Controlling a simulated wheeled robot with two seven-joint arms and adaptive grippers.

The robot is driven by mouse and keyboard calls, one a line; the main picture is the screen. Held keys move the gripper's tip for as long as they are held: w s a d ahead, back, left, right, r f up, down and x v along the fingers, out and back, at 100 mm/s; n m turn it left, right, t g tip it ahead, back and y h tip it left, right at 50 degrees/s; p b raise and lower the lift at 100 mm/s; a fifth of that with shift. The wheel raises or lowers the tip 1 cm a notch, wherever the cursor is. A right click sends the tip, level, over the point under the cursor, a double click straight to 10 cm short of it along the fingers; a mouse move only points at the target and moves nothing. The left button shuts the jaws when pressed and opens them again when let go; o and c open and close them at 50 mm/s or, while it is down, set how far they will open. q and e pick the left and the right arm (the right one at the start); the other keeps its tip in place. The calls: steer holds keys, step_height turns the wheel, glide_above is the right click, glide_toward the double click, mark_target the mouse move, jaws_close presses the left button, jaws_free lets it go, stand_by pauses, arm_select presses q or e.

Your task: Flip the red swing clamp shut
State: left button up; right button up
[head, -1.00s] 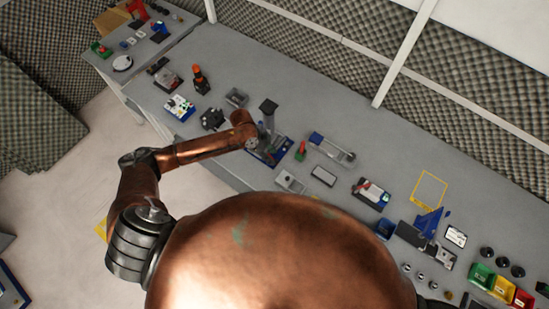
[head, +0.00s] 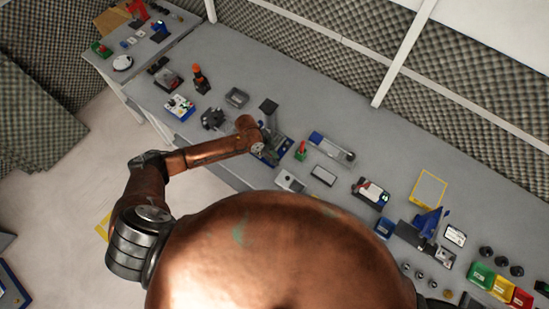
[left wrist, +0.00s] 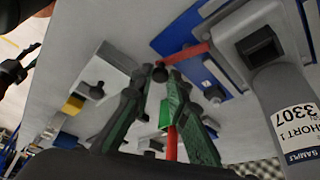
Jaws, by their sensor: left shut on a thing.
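The red swing clamp (left wrist: 190,53) shows in the left wrist view as a red bar over a blue base plate (left wrist: 178,34), with a dark round knob (left wrist: 160,74) at its near end. My left gripper (left wrist: 161,72) has its fingertips on either side of that knob and is shut on the clamp there. A grey post (left wrist: 280,95) with a white label stands right of the clamp. In the head view my left gripper (head: 268,151) is low over the blue plate, and my arm hides most of the clamp. My right gripper is not in view.
A small green and red block (head: 301,149) stands close right of the fixture. A grey tray with a blue end (head: 331,147) lies beyond it. Flat grey boxes (head: 290,181) lie nearer the front edge.

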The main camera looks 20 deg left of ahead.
arm_select(q)
jaws_close()
steer(key=shift+w+d+r+n+t+p, duration=0.1)
steer(key=shift+n+t+p, duration=0.05)
steer(key=shift+n+p, duration=0.4)
steer(key=shift+d+r+n+t+p, duration=0.15)
steer(key=shift+n+p, duration=0.2)
steer(key=shift+p, duration=0.35)
steer(key=shift+w+f+n+t+p, duration=0.25)
steer(key=shift+n+p, duration=0.2)
steer(key=shift+n, duration=0.25)
steer(key=o, duration=0.8)
jaws_free()
steer(key=shift+r, duration=0.1)
